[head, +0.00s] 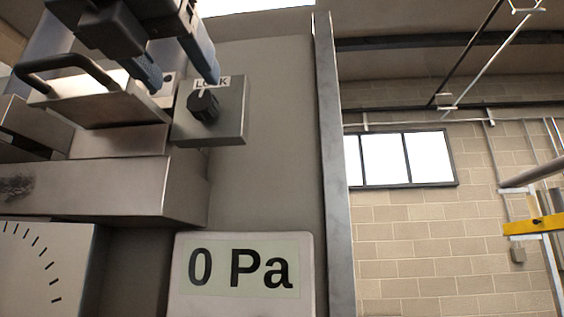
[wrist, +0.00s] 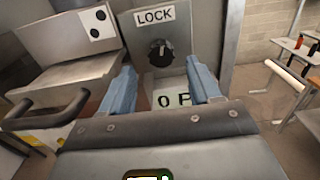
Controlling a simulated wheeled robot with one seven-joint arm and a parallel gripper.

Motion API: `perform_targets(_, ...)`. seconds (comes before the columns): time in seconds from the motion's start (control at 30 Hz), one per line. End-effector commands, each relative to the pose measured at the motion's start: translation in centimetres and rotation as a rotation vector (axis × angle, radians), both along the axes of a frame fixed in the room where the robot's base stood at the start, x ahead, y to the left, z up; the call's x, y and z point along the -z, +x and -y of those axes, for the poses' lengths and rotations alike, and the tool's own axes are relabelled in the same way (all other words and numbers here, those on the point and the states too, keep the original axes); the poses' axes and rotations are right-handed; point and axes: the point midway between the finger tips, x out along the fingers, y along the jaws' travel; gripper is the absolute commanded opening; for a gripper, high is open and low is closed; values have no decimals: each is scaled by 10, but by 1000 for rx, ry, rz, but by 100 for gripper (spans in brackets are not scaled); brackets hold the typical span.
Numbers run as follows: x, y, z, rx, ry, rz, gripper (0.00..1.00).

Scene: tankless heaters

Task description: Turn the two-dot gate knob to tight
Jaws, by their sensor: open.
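The black round knob (head: 203,106) sits on the front of a grey metal box (head: 232,112), under a label reading LOCK. In the wrist view the knob (wrist: 160,53) has a pale mark near its top, roughly toward the label. A pale plate with two black dots (wrist: 97,22) is to the left of the knob. My gripper (head: 181,80) is open and empty. In the wrist view its two blue fingers (wrist: 162,84) are spread to either side below the knob, apart from it. In the head view the right finger partly overlaps the label.
A metal gate with a dark bar handle (head: 70,66) is left of the knob; the handle also shows in the wrist view (wrist: 45,108). A display reading 0 Pa (head: 242,268) is below. A metal post (head: 328,160) stands to the right.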

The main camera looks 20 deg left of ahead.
Motion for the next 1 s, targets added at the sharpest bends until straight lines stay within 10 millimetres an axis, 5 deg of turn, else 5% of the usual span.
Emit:
perform_targets(0.3,-2,45,-10,3,0,0,62)
perform_targets(0.73,0,55,-13,2,-1,1,62)
perform_targets(1.0,0,55,-13,2,-1,1,36)
